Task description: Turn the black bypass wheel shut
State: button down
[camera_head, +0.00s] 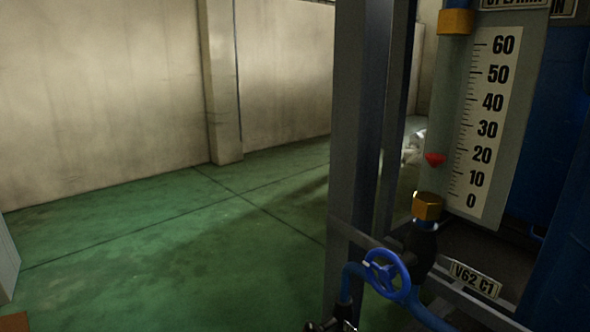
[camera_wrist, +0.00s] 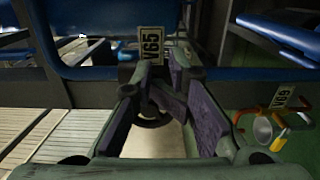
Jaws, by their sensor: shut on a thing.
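In the wrist view my gripper (camera_wrist: 162,88) reaches forward, with purple pads on the inner faces of its fingers. A dark, round-edged part, the black wheel (camera_wrist: 152,122), shows between and below the fingers. The gripper is shut on it. Most of the wheel is hidden by the fingers, so its turn angle cannot be told. A tag reading V65 (camera_wrist: 151,42) stands just beyond the fingertips. In the head view neither my gripper nor the black wheel can be made out.
The head view shows a flow gauge (camera_head: 484,120) with a red float (camera_head: 435,159) near 18, a blue handwheel (camera_head: 387,274), a V62 C1 tag (camera_head: 475,279) and a grey post (camera_head: 357,120). Green floor (camera_head: 160,250) lies open at left. A yellow-handled fitting (camera_wrist: 266,130) is right in the wrist view.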

jog(key=p+v, duration=0.1)
jog(key=v, duration=0.5)
jog(key=shift+s, duration=0.3)
dwell(0.4)
